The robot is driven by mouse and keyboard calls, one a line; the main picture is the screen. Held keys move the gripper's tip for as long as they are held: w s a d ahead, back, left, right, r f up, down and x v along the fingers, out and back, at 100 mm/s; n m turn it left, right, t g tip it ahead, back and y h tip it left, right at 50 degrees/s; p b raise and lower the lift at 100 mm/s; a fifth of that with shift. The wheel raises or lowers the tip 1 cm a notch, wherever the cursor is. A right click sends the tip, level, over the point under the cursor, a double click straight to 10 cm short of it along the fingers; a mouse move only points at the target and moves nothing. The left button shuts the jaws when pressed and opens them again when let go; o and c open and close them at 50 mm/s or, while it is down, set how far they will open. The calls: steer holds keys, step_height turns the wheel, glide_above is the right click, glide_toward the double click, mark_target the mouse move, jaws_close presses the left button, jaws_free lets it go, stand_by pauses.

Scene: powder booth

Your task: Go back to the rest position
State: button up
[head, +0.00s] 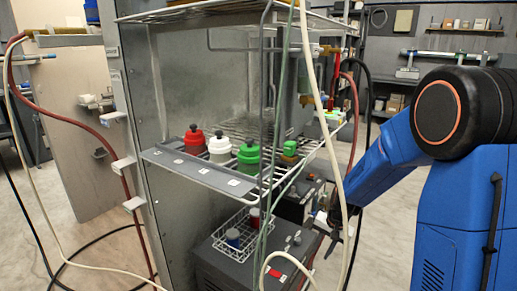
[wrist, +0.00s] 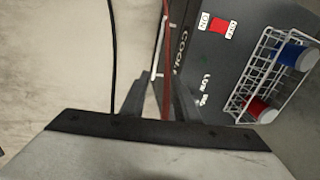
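My gripper (wrist: 160,98) is in the wrist view, its two dark fingers apart with a gap between them. A red hose (wrist: 167,60) shows in that gap; I cannot tell whether it lies between the fingers or beyond them. No held object shows. In the head view my blue arm reaches down and left, and my gripper (head: 326,226) is small and partly hidden by hoses, at the right side of the dark unit (head: 240,268) under the shelf.
A wire basket (wrist: 262,72) with blue and red containers sits on the unit. Above it, a wire shelf (head: 205,172) carries red, white and green capped containers. Cream and green hoses hang in front of the rack. Open floor (wrist: 50,60) shows left in the wrist view.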

steer(key=s+r+n+t, duration=0.2)
steer(key=s+r+n, duration=0.2)
steer(key=s+r, duration=1.1)
steer(key=s+d+r+n+h, duration=0.1)
steer(key=s+r, duration=0.2)
steer(key=s, duration=0.5)
steer(key=s+d+r+n+t, duration=0.1)
steer(key=s+r, duration=0.3)
steer(key=s, duration=0.4)
steer(key=shift+d+r+n+h, duration=0.2)
steer(key=shift+d+n+h, duration=0.1)
steer(key=shift+d+h, duration=0.15)
